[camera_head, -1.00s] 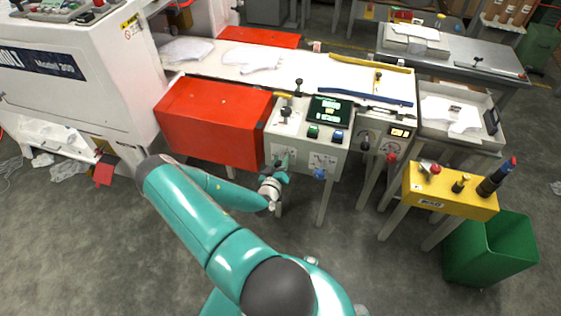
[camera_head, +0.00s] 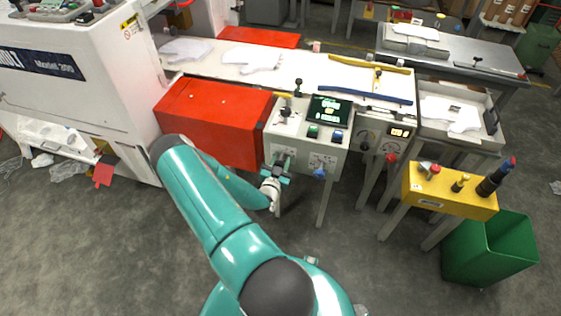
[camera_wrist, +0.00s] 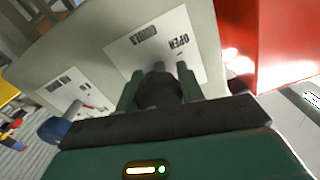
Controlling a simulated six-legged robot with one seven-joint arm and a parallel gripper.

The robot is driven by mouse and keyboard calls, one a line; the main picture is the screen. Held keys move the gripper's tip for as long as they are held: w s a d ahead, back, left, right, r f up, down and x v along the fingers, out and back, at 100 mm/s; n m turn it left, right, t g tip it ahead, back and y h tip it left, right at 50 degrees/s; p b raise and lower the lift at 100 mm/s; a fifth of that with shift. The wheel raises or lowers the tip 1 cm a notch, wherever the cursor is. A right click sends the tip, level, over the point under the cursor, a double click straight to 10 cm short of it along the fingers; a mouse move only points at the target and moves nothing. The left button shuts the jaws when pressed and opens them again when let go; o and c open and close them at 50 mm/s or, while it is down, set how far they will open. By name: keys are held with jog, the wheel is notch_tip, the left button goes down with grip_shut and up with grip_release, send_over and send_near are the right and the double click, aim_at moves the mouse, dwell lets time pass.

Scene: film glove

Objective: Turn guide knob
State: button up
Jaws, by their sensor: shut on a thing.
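The guide knob (camera_wrist: 158,93) is dark and round, on the grey front of the control box (camera_head: 318,147). In the wrist view it sits between the two green fingers of my gripper (camera_wrist: 159,86), in front of a white label (camera_wrist: 150,46) with upside-down lettering that seems to read "OPEN" and "GUIDES". My gripper (camera_head: 279,164) is shut on the knob. In the head view the gripper is at the left part of the box front and mostly hides the knob.
A blue knob (camera_head: 319,172) is on the same panel, right of my gripper; it also shows in the wrist view (camera_wrist: 50,130). A red cover (camera_head: 213,122) stands close on the left. A yellow button stand (camera_head: 450,193) and green bin (camera_head: 490,250) are at the right.

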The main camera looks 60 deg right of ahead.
jog(key=shift+m, duration=0.3)
jog(key=o, duration=1)
jog(key=shift+a, duration=0.1)
jog(key=a, duration=0.4)
jog(key=s+a, duration=0.1)
jog(key=a, duration=0.4)
jog(key=s+a, duration=0.1)
jog(key=a, duration=0.3)
jog(key=shift+s+a, duration=0.1)
jog(key=shift+a, duration=0.15)
